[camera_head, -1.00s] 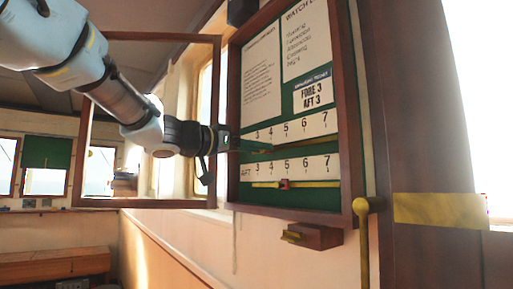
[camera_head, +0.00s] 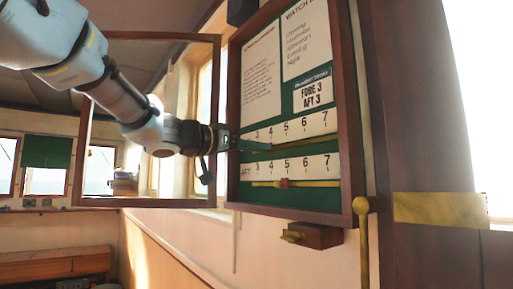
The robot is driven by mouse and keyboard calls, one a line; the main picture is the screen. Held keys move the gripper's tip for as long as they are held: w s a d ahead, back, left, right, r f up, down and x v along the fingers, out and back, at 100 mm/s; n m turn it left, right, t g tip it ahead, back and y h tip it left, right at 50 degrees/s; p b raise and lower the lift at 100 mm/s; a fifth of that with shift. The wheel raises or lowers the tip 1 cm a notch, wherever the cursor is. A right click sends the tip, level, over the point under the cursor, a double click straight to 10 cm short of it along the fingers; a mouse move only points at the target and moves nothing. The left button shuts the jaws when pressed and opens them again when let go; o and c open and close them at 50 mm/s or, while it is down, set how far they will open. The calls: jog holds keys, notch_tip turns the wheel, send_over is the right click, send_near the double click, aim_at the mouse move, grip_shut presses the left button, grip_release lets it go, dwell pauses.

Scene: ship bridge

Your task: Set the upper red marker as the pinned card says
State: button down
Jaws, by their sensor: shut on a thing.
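The pinned card (camera_head: 312,93) on the green board reads "FORE 3 AFT 3". Below it, the upper scale (camera_head: 312,124) shows numbers 3 to 7, with a brass rail (camera_head: 310,141) under it. My gripper (camera_head: 264,146) reaches in from the left, its fingers at this rail just below the 3 and 4. It is shut at the place of the upper red marker, which the fingers hide.
The board's wooden frame (camera_head: 348,130) surrounds the scales. Its glazed door (camera_head: 78,150) stands open at left, behind my arm. A small wooden block (camera_head: 316,236) with a brass catch is below, and a brass rod with a knob (camera_head: 361,206) stands at right.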

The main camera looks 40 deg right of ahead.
aim_at(257, 152)
dwell(0.6)
jog(key=w+b, duration=0.5)
jog(key=shift+w+d+f+b, duration=0.15)
jog(key=shift+w+f+b, duration=0.1)
jog(key=shift+b, duration=0.1)
jog(key=shift+w+r, duration=0.3)
jog(key=shift+w, duration=0.05)
jog(key=c, duration=0.8)
grip_release()
